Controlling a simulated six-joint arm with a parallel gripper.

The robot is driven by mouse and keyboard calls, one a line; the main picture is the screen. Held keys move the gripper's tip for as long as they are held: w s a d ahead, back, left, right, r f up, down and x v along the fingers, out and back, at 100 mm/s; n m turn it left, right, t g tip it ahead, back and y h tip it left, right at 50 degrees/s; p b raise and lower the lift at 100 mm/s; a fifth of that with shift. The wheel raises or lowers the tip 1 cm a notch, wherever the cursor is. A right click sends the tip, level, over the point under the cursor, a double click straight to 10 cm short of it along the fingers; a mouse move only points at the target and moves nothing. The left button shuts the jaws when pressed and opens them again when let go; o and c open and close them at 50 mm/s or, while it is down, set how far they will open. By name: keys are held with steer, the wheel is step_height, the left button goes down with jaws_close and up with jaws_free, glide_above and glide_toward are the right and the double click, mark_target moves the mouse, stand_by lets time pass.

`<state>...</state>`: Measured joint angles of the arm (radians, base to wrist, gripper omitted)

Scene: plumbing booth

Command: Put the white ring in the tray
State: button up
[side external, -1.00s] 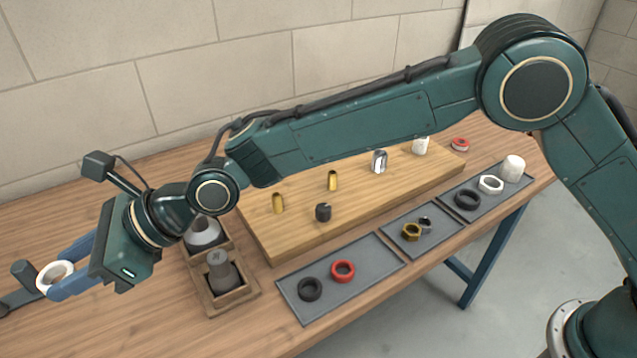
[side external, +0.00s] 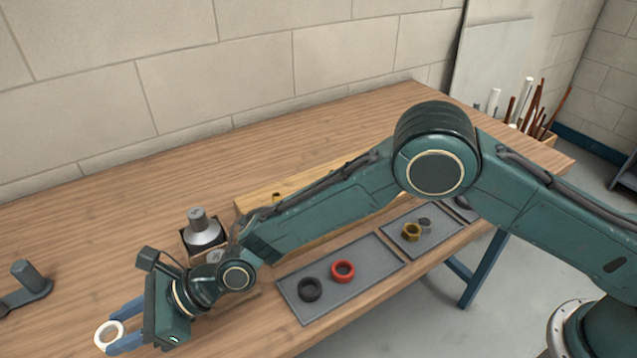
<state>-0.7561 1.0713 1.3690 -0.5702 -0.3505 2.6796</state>
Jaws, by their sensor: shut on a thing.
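The white ring (side external: 98,339) is held between the blue fingers of my gripper (side external: 111,331), at the lower left of the side external view. My gripper is shut on it, over the front left part of the bench. A grey tray (side external: 376,262) lies to the right of my gripper, clear of it, with a black ring (side external: 310,290) and a red ring (side external: 343,271) on it. A second grey tray (side external: 442,233) farther right holds a brass nut (side external: 411,232) and a small grey piece.
A wooden holder with a grey-topped item (side external: 205,232) stands behind my wrist. My arm hides most of the wooden board (side external: 252,199) and part of a third tray at right. A dark tool (side external: 30,282) lies at far left. The bench (side external: 110,215) behind is clear.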

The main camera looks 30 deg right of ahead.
mark_target(143, 348)
steer(key=shift+f, duration=0.2)
steer(key=shift+f, duration=2.05)
steer(key=shift+f, duration=0.2)
steer(key=o, duration=0.9)
steer(key=shift+o, duration=0.2)
steer(key=shift+r, duration=0.2)
steer(key=shift+v, duration=1.2)
step_height(143, 348, up, 7)
steer(key=shift+d, duration=0.25)
steer(key=shift+r, duration=0.2)
